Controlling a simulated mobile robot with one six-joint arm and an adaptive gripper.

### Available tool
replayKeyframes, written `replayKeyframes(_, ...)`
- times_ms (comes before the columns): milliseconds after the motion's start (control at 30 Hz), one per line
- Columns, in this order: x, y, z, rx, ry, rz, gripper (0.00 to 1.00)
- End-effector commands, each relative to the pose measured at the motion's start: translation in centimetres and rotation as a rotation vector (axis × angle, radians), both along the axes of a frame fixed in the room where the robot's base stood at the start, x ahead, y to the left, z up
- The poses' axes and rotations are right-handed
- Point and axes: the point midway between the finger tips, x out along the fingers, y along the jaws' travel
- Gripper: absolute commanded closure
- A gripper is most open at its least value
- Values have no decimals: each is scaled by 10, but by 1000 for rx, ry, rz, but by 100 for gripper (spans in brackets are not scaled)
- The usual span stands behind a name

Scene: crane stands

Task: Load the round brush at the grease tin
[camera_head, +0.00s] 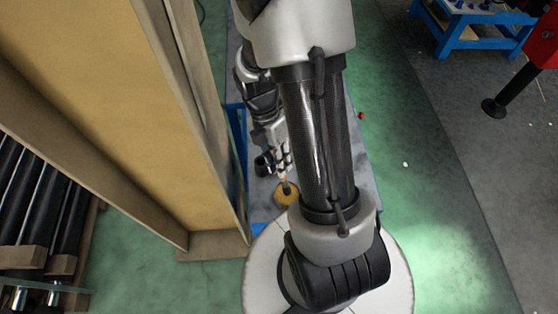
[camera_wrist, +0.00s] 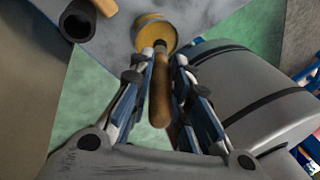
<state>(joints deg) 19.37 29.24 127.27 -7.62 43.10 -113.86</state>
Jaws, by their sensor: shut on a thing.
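My gripper (camera_head: 282,166) is shut on the round brush; its fingers also show in the wrist view (camera_wrist: 161,54), one on each side of the handle. The brush has a brown wooden handle (camera_wrist: 160,98) that points back between the fingers toward the camera. The grease tin (camera_wrist: 156,33) is a round, yellow, shallow tin on the grey tabletop. It also shows in the head view (camera_head: 288,201), just below my gripper. The brush's far end is over or in the tin. The bristles are hidden, so I cannot tell whether they touch the grease.
A dark hollow cylinder (camera_wrist: 78,20) stands left of the tin in the wrist view, with a tan piece beside it. A tall wooden crate-like panel (camera_head: 120,110) stands close on the left. A blue-framed table (camera_head: 470,25) is at the far right. Green floor lies between.

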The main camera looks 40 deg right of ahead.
Motion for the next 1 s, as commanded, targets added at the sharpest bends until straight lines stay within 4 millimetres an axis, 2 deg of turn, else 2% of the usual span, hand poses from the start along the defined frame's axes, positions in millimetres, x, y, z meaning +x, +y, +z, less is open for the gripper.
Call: replayKeyframes(1000,0,0,-8,0,1,0,100)
